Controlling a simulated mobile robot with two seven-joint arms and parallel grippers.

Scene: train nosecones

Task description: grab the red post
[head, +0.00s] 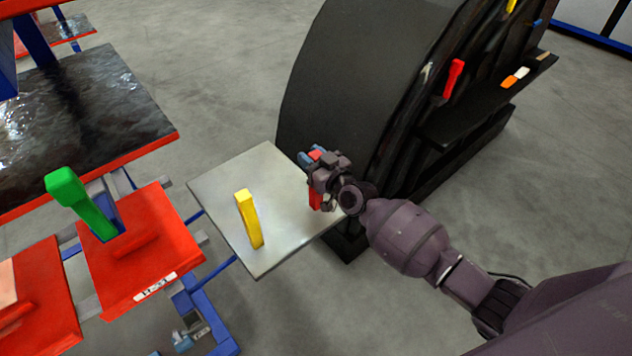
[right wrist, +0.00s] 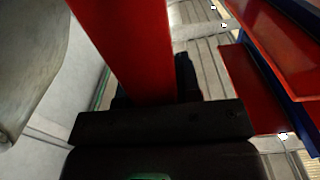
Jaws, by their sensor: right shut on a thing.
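A red post (head: 315,199) stands at the right side of a grey metal plate in the head view, partly hidden by my right gripper. My right gripper (head: 318,168) is shut on the red post. In the right wrist view the red post (right wrist: 125,45) rises large between the dark fingers (right wrist: 150,95) of the gripper. I cannot tell whether its lower end touches the plate. My left gripper is not in view.
A yellow post (head: 248,218) stands on the grey plate (head: 283,247). A green post (head: 80,203) stands over a red plate (head: 175,235) to the left. A large black nosecone (head: 345,75) with a shelf and small coloured parts stands behind my right arm. Open floor lies around.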

